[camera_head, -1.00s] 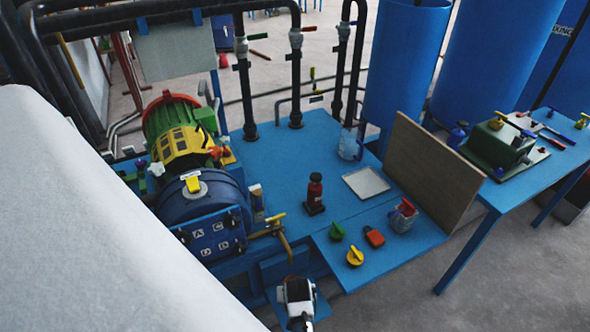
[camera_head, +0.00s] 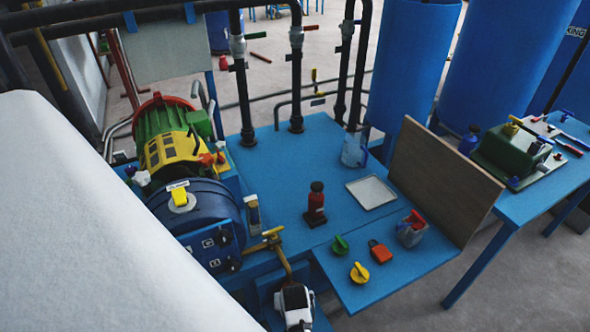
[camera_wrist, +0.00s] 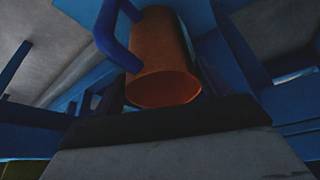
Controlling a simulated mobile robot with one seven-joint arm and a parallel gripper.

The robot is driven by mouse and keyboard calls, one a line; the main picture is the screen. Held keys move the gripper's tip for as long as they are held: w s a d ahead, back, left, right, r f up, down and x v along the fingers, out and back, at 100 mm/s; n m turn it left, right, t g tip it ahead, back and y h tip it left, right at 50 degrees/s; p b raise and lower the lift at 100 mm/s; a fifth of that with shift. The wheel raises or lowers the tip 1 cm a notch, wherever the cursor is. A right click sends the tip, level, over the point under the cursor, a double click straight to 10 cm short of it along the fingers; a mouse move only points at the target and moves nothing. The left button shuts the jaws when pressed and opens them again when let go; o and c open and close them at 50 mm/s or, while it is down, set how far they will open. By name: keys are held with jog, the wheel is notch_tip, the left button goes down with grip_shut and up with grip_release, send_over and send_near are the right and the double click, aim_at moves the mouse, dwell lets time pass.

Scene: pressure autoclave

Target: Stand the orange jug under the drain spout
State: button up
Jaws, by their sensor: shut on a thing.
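The orange jug (camera_wrist: 165,58), with a blue handle, fills the upper middle of the wrist view. My gripper (camera_wrist: 163,92) is shut on it, with dark fingers at its sides. In the head view my gripper's white and black body (camera_head: 294,300) is at the bottom edge, and the jug is hidden there. My gripper is just below and in front of the spout in the picture. Whether the jug is directly under its mouth cannot be told.
A low blue ledge (camera_head: 264,288) lies beside my gripper.

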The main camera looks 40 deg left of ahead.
dwell(0.3)
jog(key=shift+f, duration=0.2)
jog(key=o, duration=1.3)
